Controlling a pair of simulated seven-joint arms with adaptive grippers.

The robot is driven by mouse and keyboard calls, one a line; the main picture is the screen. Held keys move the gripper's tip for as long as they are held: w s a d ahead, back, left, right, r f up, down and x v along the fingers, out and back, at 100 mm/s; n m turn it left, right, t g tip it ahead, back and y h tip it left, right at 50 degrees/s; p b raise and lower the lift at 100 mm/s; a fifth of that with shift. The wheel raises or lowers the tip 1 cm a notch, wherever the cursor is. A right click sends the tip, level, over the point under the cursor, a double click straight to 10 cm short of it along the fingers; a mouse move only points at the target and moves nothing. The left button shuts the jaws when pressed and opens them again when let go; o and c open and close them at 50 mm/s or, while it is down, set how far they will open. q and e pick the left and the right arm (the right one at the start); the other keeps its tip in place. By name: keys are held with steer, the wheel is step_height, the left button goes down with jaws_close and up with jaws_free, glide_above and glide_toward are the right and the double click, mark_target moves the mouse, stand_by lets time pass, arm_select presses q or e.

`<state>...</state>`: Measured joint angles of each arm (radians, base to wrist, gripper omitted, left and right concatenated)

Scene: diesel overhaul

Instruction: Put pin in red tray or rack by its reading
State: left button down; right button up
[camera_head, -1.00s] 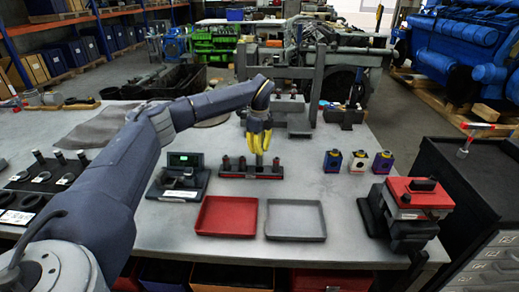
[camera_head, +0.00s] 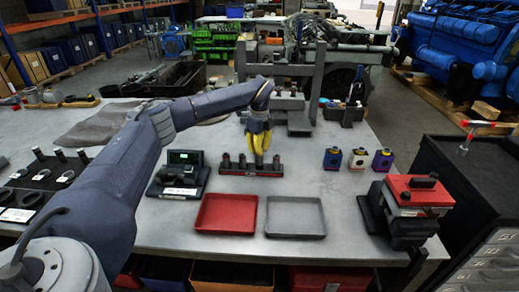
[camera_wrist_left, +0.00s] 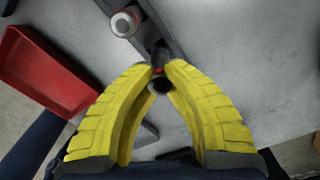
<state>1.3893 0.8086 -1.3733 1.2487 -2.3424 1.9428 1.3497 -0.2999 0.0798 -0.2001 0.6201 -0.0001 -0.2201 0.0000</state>
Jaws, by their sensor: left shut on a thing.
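My left gripper (camera_head: 259,155) reaches down over the dark pin rack (camera_head: 250,173) with the red strip. Its yellow fingers are shut on a dark pin, whose round end shows between the fingertips in the left wrist view (camera_wrist_left: 160,82). The pin is at the rack; I cannot tell whether it is still seated. Other pins stand in the rack, one at the left end (camera_head: 226,161); a pin with a pale top shows in the wrist view (camera_wrist_left: 124,23). The red tray (camera_head: 226,214) is empty, in front of the rack. A gauge with a lit green display (camera_head: 184,157) is left of the rack.
An empty grey tray (camera_head: 295,217) lies right of the red tray. A red-topped vise (camera_head: 413,192) stands at the front right. Small blue, cream and purple blocks (camera_head: 358,159) stand at the right. A black holder (camera_head: 48,178) with parts is at the left.

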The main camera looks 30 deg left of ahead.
arm_select(q)
steer(key=shift+f, duration=1.6)
stand_by(0.9)
steer(key=c, duration=0.9)
jaws_free()
steer(key=shift+r, duration=4)
